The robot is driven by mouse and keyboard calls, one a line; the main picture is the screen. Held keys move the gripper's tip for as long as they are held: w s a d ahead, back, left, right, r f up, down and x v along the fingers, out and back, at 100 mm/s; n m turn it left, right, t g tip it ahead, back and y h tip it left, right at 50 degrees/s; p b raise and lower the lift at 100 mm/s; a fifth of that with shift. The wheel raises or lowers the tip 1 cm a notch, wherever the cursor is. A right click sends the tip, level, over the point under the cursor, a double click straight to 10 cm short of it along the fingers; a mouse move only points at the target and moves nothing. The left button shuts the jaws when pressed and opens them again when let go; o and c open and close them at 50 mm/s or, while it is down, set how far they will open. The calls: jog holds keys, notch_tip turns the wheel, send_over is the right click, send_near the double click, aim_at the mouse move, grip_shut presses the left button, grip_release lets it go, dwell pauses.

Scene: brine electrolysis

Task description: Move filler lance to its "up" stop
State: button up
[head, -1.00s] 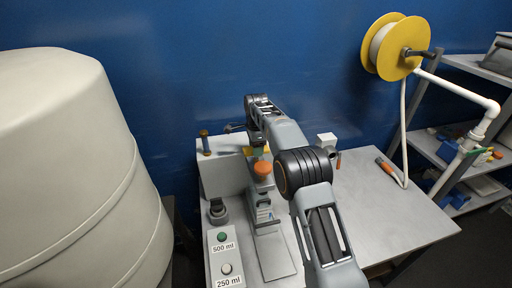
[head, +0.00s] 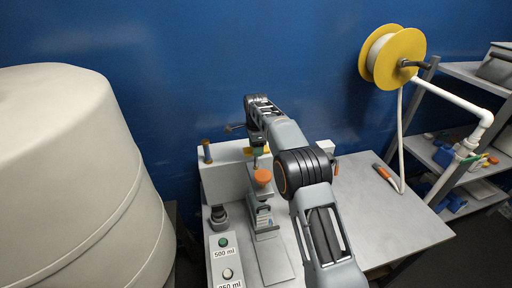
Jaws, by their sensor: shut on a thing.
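The filler stand (head: 225,180) is a light grey block at the back left of the bench. In front of it is an upright filler part with an orange knob (head: 263,177) over a small labelled bottle-like piece (head: 264,216). My gripper (head: 258,150) points down above the orange knob, at the top of this upright part. It is shut on what appears to be the filler lance, near a yellow piece. The fingertips are small, and my arm partly hides the lance, so the exact contact is unclear.
A button panel (head: 222,262) labelled 500 ml and 250 ml lies front left. A large pale tank (head: 75,180) fills the left. A yellow reel (head: 392,57), white pipe (head: 450,101) and shelves are at right. An orange-handled tool (head: 383,172) lies on the bench (head: 405,230).

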jog(key=o, duration=1.1)
jog(key=shift+r, duration=0.3)
jog(key=shift+o, duration=0.9)
jog(key=shift+f, duration=0.1)
notch_tip(320, 180, up, 12)
jog(key=p, duration=0.3)
